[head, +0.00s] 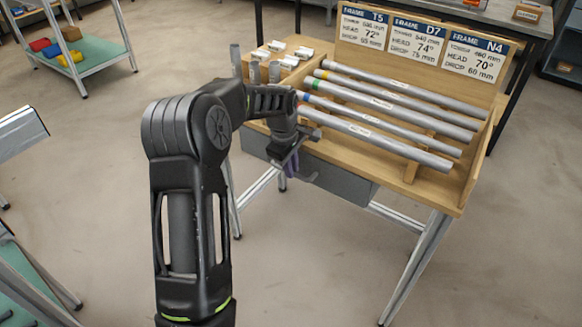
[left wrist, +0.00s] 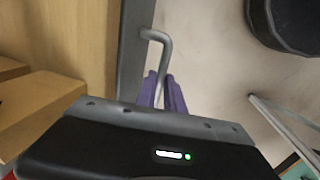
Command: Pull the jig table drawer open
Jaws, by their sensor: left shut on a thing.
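The jig table (head: 440,185) is a wooden-topped table with a grey drawer (head: 345,184) under its front edge. The drawer looks closed or nearly so. In the left wrist view the grey drawer front (left wrist: 133,50) runs down beside the wooden top, and a bent grey bar handle (left wrist: 165,50) sticks out from it. My left gripper (head: 292,170) is at the drawer front, reaching down. Its purple fingers (left wrist: 162,92) are shut on the handle, one on each side of the bar. My arm hides part of the drawer's left side in the head view. My right gripper is not in view.
Several grey tubes (head: 385,108) lie on the table top before three label cards (head: 415,42). Small white-labelled blocks (head: 290,62) stand at its left. A shelf cart (head: 90,50) with coloured bins is at the back left. The floor (head: 310,270) before the drawer is clear.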

